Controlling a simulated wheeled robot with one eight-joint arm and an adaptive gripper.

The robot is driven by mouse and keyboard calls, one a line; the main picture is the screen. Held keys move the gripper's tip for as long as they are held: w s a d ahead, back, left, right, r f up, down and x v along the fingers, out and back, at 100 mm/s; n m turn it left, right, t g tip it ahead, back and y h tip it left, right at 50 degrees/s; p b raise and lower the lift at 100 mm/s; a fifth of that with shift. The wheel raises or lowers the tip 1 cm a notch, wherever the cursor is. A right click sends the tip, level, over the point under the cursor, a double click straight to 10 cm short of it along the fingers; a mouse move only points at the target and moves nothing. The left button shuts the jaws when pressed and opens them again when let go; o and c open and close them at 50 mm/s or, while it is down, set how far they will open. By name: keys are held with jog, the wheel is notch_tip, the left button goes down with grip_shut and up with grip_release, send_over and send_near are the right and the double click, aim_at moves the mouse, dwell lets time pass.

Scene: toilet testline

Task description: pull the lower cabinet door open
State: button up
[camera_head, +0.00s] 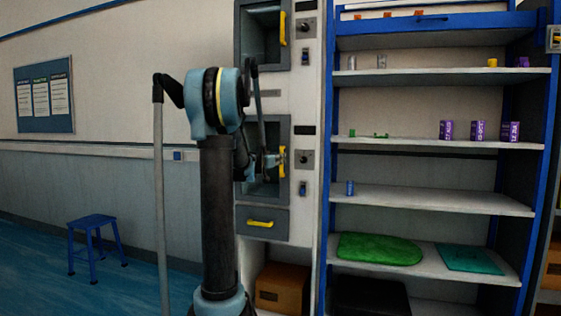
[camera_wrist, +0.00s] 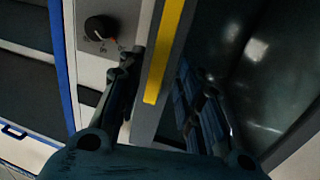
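The lower cabinet door (camera_head: 284,190) has a grey frame, a dark middle and an upright yellow handle (camera_head: 282,160) near its right edge. In the head view it looks flush with the cabinet front. My gripper (camera_head: 268,160) is at the handle, partly hidden by my arm. In the wrist view the yellow handle (camera_wrist: 165,50) and grey frame edge lie between the two spread fingers of my gripper (camera_wrist: 165,90). Gaps seem to show on both sides of the handle; contact is not clear. The dark glossy area lies on the right.
An upper door with a yellow handle (camera_head: 283,28) is above, and a drawer (camera_head: 262,223) is below. A knob (camera_head: 304,159) sits right of the lower door. A blue-framed shelf (camera_head: 440,200) stands close on the right. A blue stool (camera_head: 93,222) is left on open floor.

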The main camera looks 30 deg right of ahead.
aim_at(281, 172)
jog(key=shift+x, duration=1.9)
grip_shut()
jog(key=shift+d, duration=0.1)
